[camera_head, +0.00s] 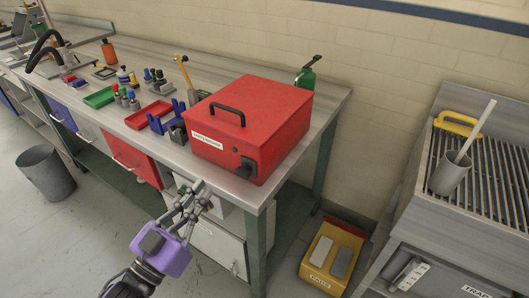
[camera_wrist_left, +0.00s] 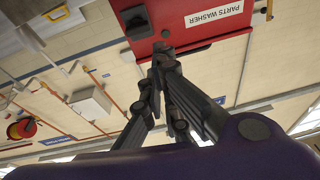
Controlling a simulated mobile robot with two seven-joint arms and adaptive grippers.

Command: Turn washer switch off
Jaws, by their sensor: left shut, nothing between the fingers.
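The red parts washer (camera_head: 258,112) sits on the bench, with a black handle on its lid and a white label on its front. A black switch (camera_head: 246,169) is at the right end of that front, beside a small dark button. My left gripper (camera_head: 202,188) is shut and empty, in front of and below the washer in the head view. In the left wrist view, the washer (camera_wrist_left: 203,10) appears upside down. The dark switch housing (camera_wrist_left: 134,20) shows left of the shut fingertips (camera_wrist_left: 162,50). The switch's position is unclear. My right gripper is out of view.
The metal bench (camera_head: 180,155) carries a green tray (camera_head: 99,97), a red tray (camera_head: 147,115) and small bottles to the washer's left. A green bottle (camera_head: 306,75) stands behind it. A yellow bin (camera_head: 328,262) and a slatted station (camera_head: 490,165) are at right.

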